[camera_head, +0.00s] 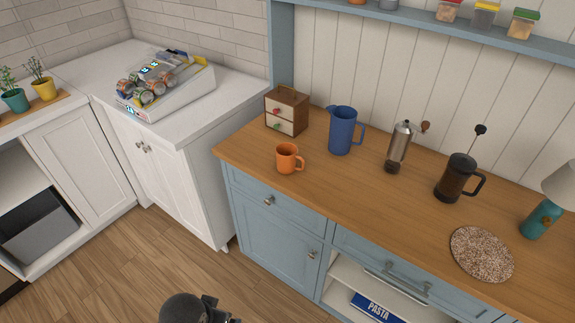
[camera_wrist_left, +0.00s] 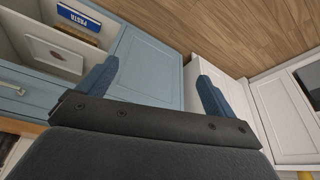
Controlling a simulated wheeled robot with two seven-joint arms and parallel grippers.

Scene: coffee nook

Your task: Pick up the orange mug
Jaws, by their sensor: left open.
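The orange mug (camera_head: 288,158) stands upright on the wooden countertop (camera_head: 330,192), near its left front edge, with its handle pointing right. It does not show in the left wrist view. My left gripper (camera_wrist_left: 158,85) is open and empty in the left wrist view, with its two blue fingers spread wide. Behind them are cabinet fronts and the floor. In the head view a dark part of my arm shows at the bottom, well below and in front of the mug. My right gripper is in neither view.
A small drawer box (camera_head: 287,110) and a blue pitcher (camera_head: 342,131) stand behind the mug. A grinder (camera_head: 398,148), a French press (camera_head: 455,178), a round mat (camera_head: 481,253) and a lamp (camera_head: 541,219) are farther right. The counter in front of the mug is clear.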

